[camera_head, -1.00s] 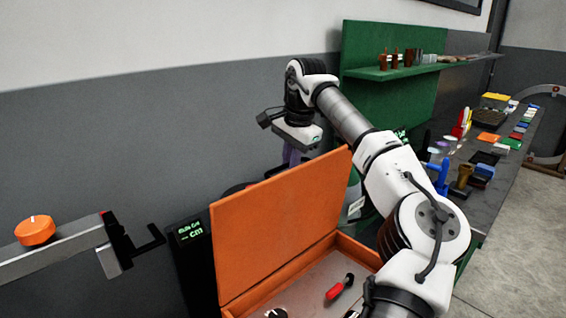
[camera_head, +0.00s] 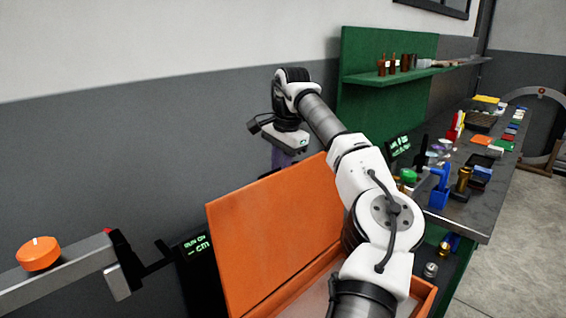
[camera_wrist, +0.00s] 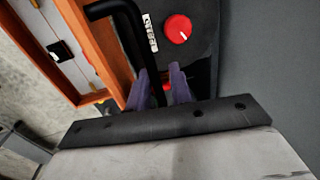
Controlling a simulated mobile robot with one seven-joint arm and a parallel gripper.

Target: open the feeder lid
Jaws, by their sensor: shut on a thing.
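My gripper shows in the wrist view (camera_wrist: 163,88), with its two purple fingers shut on a black bent bar (camera_wrist: 130,35). The bar runs between the fingers and bends near the top. In the head view my gripper (camera_head: 284,156) points down behind a raised orange panel (camera_head: 270,225), which hides the fingertips and the bar. The panel stands steeply tilted at the back of an orange box (camera_head: 422,292); the box wall also shows in the wrist view (camera_wrist: 85,35). I cannot tell which part is the feeder lid.
A red knob (camera_wrist: 178,28) sits on a dark surface close to the fingers. A black display (camera_head: 196,250) and an arm-like rail with an orange knob (camera_head: 38,252) stand at the left. A cluttered bench (camera_head: 470,215) and green shelf (camera_head: 400,78) are at the right.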

